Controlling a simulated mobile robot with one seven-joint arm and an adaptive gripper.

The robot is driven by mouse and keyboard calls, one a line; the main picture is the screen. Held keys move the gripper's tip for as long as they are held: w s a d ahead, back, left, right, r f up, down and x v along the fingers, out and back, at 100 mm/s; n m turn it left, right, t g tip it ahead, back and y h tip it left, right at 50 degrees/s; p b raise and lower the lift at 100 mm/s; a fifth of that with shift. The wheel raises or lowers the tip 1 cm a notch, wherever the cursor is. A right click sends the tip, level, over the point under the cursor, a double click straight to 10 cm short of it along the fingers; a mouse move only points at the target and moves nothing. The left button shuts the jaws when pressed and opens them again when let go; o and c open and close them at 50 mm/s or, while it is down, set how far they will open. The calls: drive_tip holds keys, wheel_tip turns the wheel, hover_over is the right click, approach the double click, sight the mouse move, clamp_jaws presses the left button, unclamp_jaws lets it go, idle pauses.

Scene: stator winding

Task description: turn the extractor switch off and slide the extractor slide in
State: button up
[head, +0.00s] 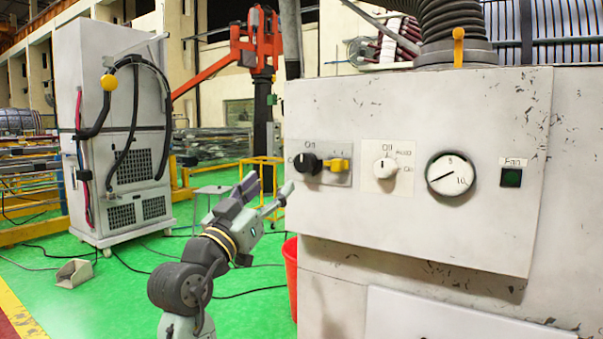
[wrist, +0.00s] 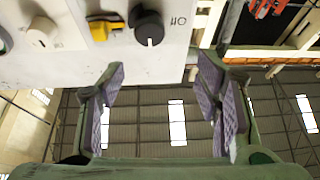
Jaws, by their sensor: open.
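A white control panel (head: 440,235) carries a black rotary knob (head: 308,163) on a grey plate with a yellow part beside it, and a white rotary knob (head: 385,168). I cannot tell for sure which is the extractor switch. The black knob (wrist: 147,27) and white knob (wrist: 42,32) also show in the wrist view. A yellow handle (head: 458,46), likely the extractor slide's, stands up at the collar under the ribbed duct. My gripper (head: 270,190) is open and empty, left of the panel; its purple-padded fingers (wrist: 163,78) are apart from the knobs.
A round dial (head: 451,174) and a dark green lamp (head: 511,178) labelled Fan sit right of the knobs. A red bin (head: 290,275) stands below the panel's left edge. A white cabinet (head: 125,140) stands at left. Green floor between is mostly clear, with some cables.

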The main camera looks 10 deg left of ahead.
sight(302, 164)
drive_tip(key=shift+m+g+h, duration=0.3)
drive_tip(key=shift+h, duration=0.2)
drive_tip(key=p+x, duration=0.1)
drive_tip(key=x, duration=0.2)
drive_tip(key=p+x, duration=0.1)
drive_tip(key=x, duration=0.2)
drive_tip(key=d+p+x, duration=0.1)
drive_tip(key=x, duration=0.3)
drive_tip(key=shift+f, duration=0.25)
drive_tip(key=shift+w+d+r+p, duration=0.2)
drive_tip(key=shift+w+p, duration=0.2)
drive_tip(key=shift+w, duration=0.2)
drive_tip(key=shift+c, duration=0.3)
drive_tip(key=c, duration=1.1)
